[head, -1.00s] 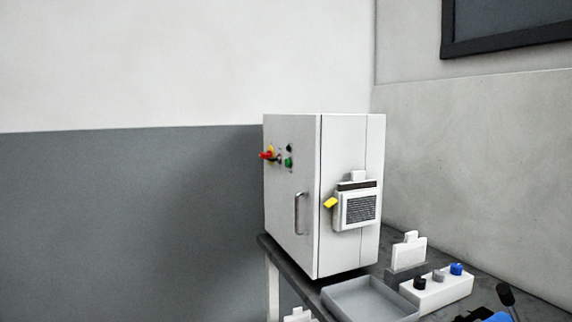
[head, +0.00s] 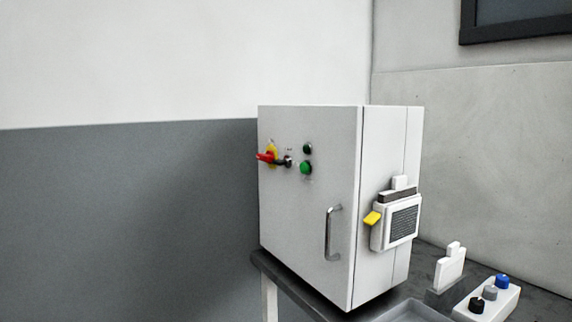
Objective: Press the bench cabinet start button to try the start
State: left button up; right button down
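The bench cabinet (head: 300,230) is a white box standing on a dark bench in the head view. Its front face turns to the left and carries the controls. A green button (head: 306,168) sits below a dark round fitting (head: 308,149). To their left is a red handle (head: 266,157) on a yellow plate, with a small dark fitting (head: 288,161) beside it. A metal door handle (head: 332,232) is lower on the front. No label on the green button can be read. Neither gripper is in view.
A box with a printed panel (head: 403,222) and a yellow tab (head: 372,218) is on the cabinet's right side. A grey tray (head: 412,311), a white tag-shaped piece (head: 449,270) and a white block with knobs (head: 490,300) are on the bench. Space left of the cabinet looks clear.

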aim_at(305, 167)
jog(key=i+j, duration=0.2)
jog(key=i+j+z, duration=0.1)
jog(key=j, duration=0.3)
jog(key=i+j, duration=0.25)
jog(key=i+j+z, duration=0.1)
jog(key=j, duration=0.3)
jog(key=i+j, duration=0.3)
jog(key=i+j+z, duration=0.15)
jog(key=j, duration=0.25)
jog(key=i+j, duration=0.15)
jog(key=j, duration=0.2)
